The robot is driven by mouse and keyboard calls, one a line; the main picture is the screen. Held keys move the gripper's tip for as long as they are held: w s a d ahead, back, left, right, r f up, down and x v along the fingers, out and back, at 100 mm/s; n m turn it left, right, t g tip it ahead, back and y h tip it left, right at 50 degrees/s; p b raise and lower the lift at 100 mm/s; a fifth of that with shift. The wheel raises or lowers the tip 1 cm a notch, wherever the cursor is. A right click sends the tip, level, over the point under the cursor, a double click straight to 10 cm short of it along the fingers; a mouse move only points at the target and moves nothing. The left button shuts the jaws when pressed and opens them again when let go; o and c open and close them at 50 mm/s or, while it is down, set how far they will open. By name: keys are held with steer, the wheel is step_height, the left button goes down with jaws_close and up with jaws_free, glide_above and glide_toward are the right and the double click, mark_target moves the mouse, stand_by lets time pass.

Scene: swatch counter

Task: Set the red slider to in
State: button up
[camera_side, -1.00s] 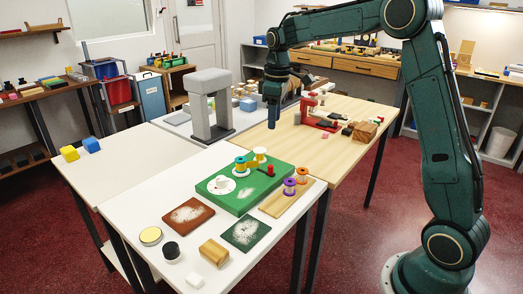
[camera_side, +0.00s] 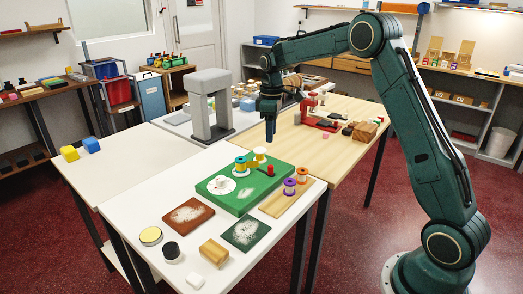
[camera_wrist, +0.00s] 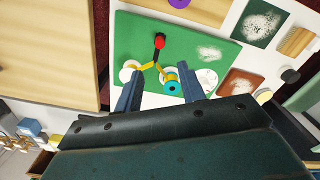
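The red slider (camera_side: 270,170) stands on the green board (camera_side: 232,207), near its back right part. In the wrist view the red slider (camera_wrist: 160,42) shows at one end of a short black slot, the end farther from my fingers. The green board also shows there (camera_wrist: 130,35). My gripper (camera_side: 270,136) hangs above the table, above and apart from the slider. In the wrist view my gripper (camera_wrist: 160,76) has its two fingers spread wide, with nothing held between them.
White and teal spools joined by a yellow piece (camera_wrist: 150,67) stand beside the slider. Purple and orange spools sit on a wooden strip (camera_side: 272,208). A grey arch (camera_side: 200,105) stands behind. A red pad (camera_side: 188,216) and dark pad (camera_side: 246,233) lie in front.

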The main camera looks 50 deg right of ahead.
mark_target(270, 166)
step_height(270, 166, down, 12)
steer(key=shift+r, duration=0.15)
stand_by(0.4)
steer(key=shift+c, duration=0.2)
jaws_close()
